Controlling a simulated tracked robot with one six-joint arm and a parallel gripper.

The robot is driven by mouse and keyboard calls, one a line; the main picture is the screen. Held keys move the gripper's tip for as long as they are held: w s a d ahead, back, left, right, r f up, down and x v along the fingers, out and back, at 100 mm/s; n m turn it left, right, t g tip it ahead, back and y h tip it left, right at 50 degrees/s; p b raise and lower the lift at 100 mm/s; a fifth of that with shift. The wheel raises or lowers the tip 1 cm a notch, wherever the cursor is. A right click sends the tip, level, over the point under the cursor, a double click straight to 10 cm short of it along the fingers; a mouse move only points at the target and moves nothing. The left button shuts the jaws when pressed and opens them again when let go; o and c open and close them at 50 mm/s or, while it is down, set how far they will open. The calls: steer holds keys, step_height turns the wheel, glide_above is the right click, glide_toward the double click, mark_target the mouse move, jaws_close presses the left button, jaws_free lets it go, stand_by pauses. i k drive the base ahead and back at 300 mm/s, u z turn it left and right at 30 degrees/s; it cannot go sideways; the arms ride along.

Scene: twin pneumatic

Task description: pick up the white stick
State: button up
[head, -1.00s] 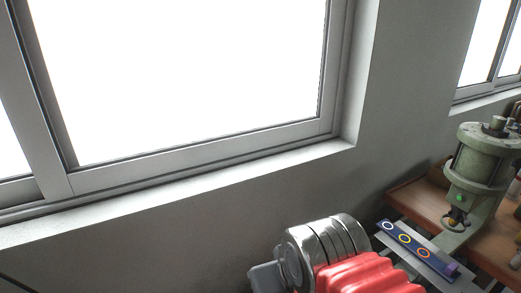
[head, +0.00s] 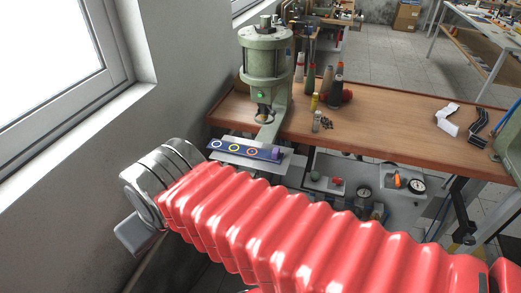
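I cannot make out a white stick for sure in the head view. A white angular piece (head: 449,120) lies on the right part of the wooden bench (head: 385,128), but its shape looks folded rather than like a stick. My red ribbed arm crosses the foreground and ends at the left in a silver ringed joint with a grey block. No gripper fingers show, and the arm hides part of what is below and behind it.
A green press (head: 265,70) stands at the bench's left end. In front of it is a blue strip with coloured rings (head: 243,149). Several spools and bottles (head: 325,85) stand beside the press. A black piece (head: 478,122) lies at the right. A wall and window are close on the left.

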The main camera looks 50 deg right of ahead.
mark_target(317, 116)
steer(key=z, duration=1)
steer(key=k, duration=0.45)
steer(key=z, duration=0.4)
steer(key=i, duration=0.5)
